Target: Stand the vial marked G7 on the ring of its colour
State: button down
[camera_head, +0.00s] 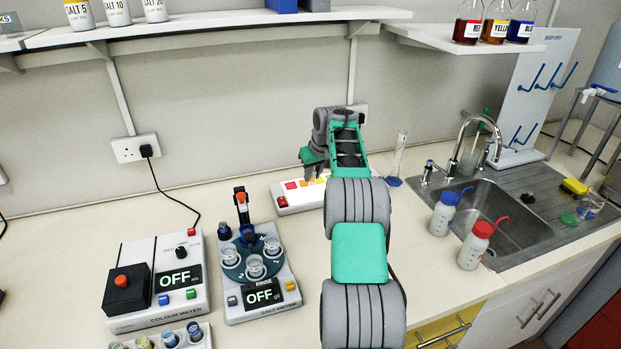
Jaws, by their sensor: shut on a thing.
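My gripper (314,172) is at the back of the bench, low over a white panel (298,208) with coloured patches. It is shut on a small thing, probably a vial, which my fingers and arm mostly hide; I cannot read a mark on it. A red patch (291,185) and an orange-yellow patch show on the panel's left part; my arm covers its right part. I cannot make out ring shapes. Several vials with coloured caps stand in a rack (207,342) at the bottom left; their marks are too small to read.
The colour meter (158,318) and the salt meter (235,312), both reading OFF, stand at left. A clear cylinder on a blue base (394,181) stands right of the panel. Blue-capped (442,215) and red-capped (474,246) bottles stand by the sink (520,232). Bare bench lies before the panel.

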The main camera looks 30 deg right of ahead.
jog(key=shift+w+d+f, duration=0.2)
jog(key=shift+w+f, duration=0.5)
jog(key=shift+w, duration=0.1)
jog(key=shift+f+p, duration=0.7)
jog(key=shift+f, duration=1.05)
jog(key=shift+f, duration=0.1)
jog(key=c, duration=1.3)
grip_release()
jog(key=shift+o, duration=0.2)
